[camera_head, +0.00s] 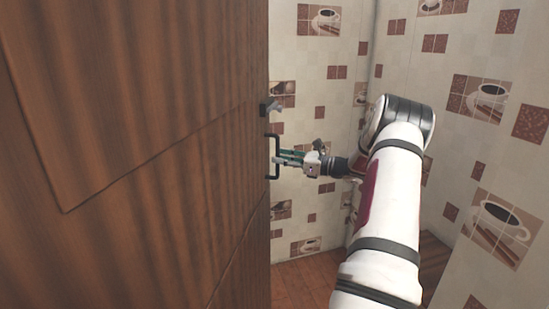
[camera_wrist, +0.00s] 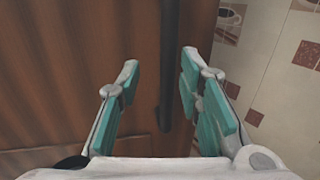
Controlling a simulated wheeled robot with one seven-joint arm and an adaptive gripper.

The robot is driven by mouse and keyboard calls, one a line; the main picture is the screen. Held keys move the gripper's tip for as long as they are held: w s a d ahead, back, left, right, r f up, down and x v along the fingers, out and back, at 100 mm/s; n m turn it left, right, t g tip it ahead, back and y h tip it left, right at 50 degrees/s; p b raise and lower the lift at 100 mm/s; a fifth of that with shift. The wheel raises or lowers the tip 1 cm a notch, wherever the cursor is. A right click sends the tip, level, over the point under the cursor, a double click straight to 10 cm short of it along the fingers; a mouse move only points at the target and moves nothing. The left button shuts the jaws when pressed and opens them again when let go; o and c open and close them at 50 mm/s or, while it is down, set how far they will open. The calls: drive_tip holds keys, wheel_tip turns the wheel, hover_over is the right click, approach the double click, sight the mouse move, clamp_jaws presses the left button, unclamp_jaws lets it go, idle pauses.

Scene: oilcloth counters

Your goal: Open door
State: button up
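The brown wooden door (camera_head: 150,150) fills the left of the head view, and its panel also shows in the wrist view (camera_wrist: 75,60). A black bar handle (camera_head: 274,137) stands out from near the door's right edge. My gripper (camera_head: 281,157) reaches it from the right, with its green-padded fingers at the handle. In the wrist view the fingers of my gripper (camera_wrist: 159,65) are apart, with the dark handle bar (camera_wrist: 171,60) between them, nearer the right finger. A gap shows on the left; contact on the right is unclear.
A small dark and grey fitting (camera_head: 270,107) sits on the door edge above the handle. Tiled walls with coffee-cup pictures (camera_head: 497,222) stand behind and to the right of my arm. A strip of brown wooden floor (camera_head: 300,285) shows below.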

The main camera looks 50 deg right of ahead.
drive_tip(key=shift+x, duration=1.5)
drive_tip(key=shift+d, duration=0.1)
clamp_jaws()
drive_tip(key=shift+s+d, duration=0.1)
drive_tip(key=shift+d, duration=0.05)
